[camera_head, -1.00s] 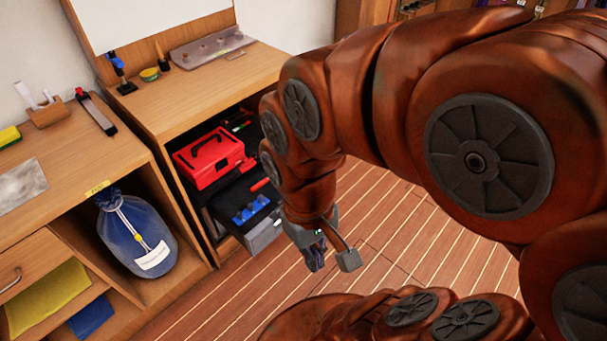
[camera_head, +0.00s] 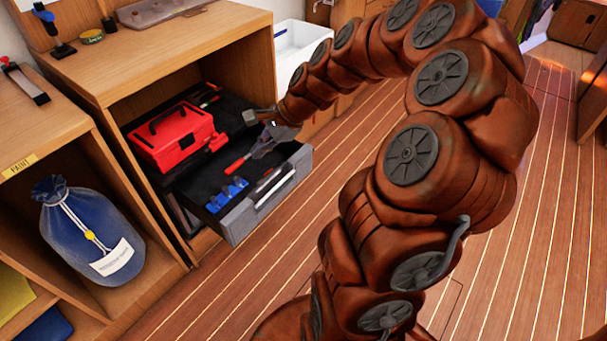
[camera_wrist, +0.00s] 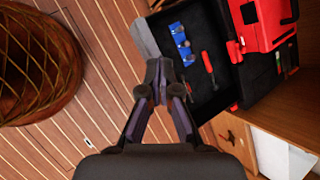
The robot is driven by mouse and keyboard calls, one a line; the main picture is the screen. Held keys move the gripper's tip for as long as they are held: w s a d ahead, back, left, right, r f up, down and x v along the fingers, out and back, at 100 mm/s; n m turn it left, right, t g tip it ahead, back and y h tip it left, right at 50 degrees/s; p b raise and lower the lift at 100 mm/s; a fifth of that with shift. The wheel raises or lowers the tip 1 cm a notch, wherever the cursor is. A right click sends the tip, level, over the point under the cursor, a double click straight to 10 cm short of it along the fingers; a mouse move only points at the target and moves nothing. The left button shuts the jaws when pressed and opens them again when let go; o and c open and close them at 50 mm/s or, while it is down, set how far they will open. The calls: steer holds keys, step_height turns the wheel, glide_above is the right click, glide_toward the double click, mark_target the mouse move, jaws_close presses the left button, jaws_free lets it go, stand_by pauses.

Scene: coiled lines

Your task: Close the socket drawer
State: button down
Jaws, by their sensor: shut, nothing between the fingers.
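The socket drawer (camera_head: 238,222) stands pulled out of the lower cabinet, with a grey front and a dark inside. In it lie a blue socket holder (camera_head: 226,194) and a red-handled tool (camera_head: 238,164). A red toolbox (camera_head: 172,138) stands over its rear part, inside the cabinet. The drawer (camera_wrist: 147,40) and blue holder (camera_wrist: 181,42) also show in the wrist view. My gripper (camera_head: 258,150) is shut and empty over the right side of the drawer. In the wrist view my gripper (camera_wrist: 160,68) has its fingertips together near the drawer's front. I cannot tell whether it touches.
The wooden cabinet (camera_head: 140,62) surrounds the drawer. A blue drawstring bag (camera_head: 92,230) sits in the left compartment. A white bin (camera_head: 296,48) stands beyond the cabinet. The plank floor (camera_head: 240,290) before the drawer is clear.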

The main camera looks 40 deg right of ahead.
steer(key=d+f+m+t+h+b, duration=0.2)
steer(key=d+f+m+b, duration=0.2)
steer(key=d+f+m, duration=0.5)
steer(key=d+f+m+t+h+b, duration=0.15)
steer(key=d+f+m+b, duration=0.35)
steer(key=d+f, duration=0.85)
steer(key=b, duration=0.4)
glide_toward(298, 162)
steer(key=shift+t, duration=0.25)
steer(key=shift+s+f+x, duration=0.1)
steer(key=shift+x, duration=1.45)
steer(key=shift+s+f+x, duration=0.1)
steer(key=shift+x, duration=1.5)
steer(key=shift+w+a, duration=0.1)
steer(key=shift+a, duration=0.05)
